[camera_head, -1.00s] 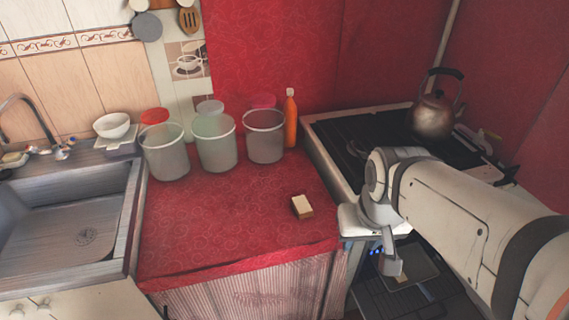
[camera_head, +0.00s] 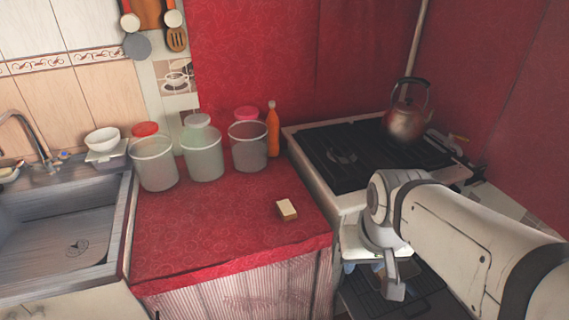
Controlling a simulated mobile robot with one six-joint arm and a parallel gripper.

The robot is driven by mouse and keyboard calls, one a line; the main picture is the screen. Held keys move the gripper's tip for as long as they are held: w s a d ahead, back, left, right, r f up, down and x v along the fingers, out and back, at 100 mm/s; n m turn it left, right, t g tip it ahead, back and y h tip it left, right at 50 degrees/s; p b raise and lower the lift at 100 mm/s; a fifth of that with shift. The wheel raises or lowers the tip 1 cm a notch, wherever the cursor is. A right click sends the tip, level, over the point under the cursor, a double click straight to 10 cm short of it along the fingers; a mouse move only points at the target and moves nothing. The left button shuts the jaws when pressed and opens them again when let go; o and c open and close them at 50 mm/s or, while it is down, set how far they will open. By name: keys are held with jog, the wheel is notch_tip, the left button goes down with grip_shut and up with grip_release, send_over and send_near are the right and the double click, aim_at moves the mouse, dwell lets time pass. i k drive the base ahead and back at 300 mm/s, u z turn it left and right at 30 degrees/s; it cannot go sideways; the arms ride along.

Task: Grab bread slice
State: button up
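The bread slice (camera_head: 287,210) is a small pale block with brown sides. It lies on the red oilcloth counter (camera_head: 220,235), toward its right front part, with clear cloth around it. My arm comes in from the right edge and its end hangs in front of the stove. My gripper (camera_head: 392,290) is low, to the right of the bread and apart from it. The arm's end shows mostly from the side, so I cannot tell whether the fingers are open or shut.
Several cloudy plastic containers (camera_head: 204,159) and an orange bottle (camera_head: 272,130) stand along the back of the counter. The stove (camera_head: 335,165) with a kettle (camera_head: 405,122) is to the right. A metal sink (camera_head: 60,235) is at the left.

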aim_at(287, 212)
jog(key=i, duration=0.85)
jog(key=u, duration=0.05)
